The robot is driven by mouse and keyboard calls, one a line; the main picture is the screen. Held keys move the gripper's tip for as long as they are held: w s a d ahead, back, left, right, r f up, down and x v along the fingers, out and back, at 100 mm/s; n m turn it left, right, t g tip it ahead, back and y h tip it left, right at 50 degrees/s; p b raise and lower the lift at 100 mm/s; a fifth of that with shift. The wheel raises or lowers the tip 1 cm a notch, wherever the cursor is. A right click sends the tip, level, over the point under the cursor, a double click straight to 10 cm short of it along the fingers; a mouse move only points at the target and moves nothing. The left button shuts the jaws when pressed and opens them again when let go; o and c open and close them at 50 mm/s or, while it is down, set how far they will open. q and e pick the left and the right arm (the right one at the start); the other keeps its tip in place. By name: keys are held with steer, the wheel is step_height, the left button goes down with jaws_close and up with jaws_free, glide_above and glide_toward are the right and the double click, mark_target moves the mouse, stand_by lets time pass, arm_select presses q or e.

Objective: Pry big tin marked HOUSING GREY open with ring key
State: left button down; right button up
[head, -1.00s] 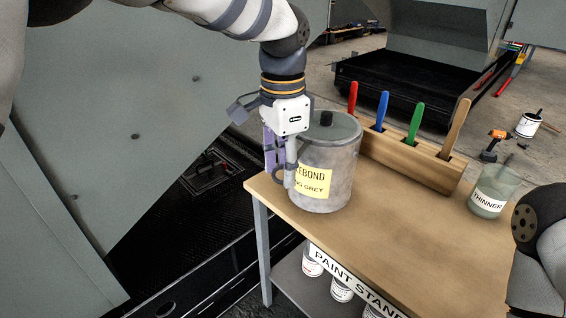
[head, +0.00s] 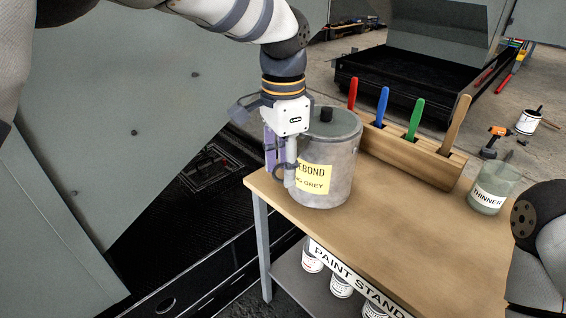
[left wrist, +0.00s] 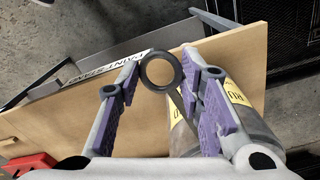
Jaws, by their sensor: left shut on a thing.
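The big grey tin (head: 328,150) stands upright on the wooden-topped stand. Its yellow label is partly covered by my gripper; "EBOND" and "GREY" show. Its lid (head: 345,122) with a black knob is on. My left gripper (head: 281,172) points down close beside the tin's left side. In the left wrist view its purple-padded fingers (left wrist: 158,72) are shut on the dark ring of the ring key (left wrist: 146,82). The key's shank runs toward the tin (left wrist: 188,138); its tip is hidden, so I cannot tell whether it touches the tin. My right gripper is not in view.
A wooden rack (head: 408,152) with red, blue, green and tan handles stands behind the tin. A THINNER jar (head: 491,192) is at the right. The stand's front top (head: 400,235) is clear. White cans (head: 341,287) sit on its lower shelf. A panel rises at left.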

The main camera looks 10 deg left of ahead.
arm_select(q)
steer(key=shift+f, duration=0.2)
steer(key=shift+w+r, duration=0.1)
steer(key=shift+r, duration=0.05)
steer(key=shift+r, duration=0.5)
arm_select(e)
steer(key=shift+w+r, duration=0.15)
arm_select(q)
steer(key=shift+s+r+p, duration=0.25)
steer(key=shift+s+p, duration=0.05)
steer(key=shift+p, duration=0.1)
steer(key=shift+s+a+r+p, duration=0.25)
steer(key=shift+s+a+p, duration=0.15)
steer(key=shift+s, duration=0.3)
steer(key=shift+s+a+p, duration=0.3)
steer(key=shift+s, duration=0.6)
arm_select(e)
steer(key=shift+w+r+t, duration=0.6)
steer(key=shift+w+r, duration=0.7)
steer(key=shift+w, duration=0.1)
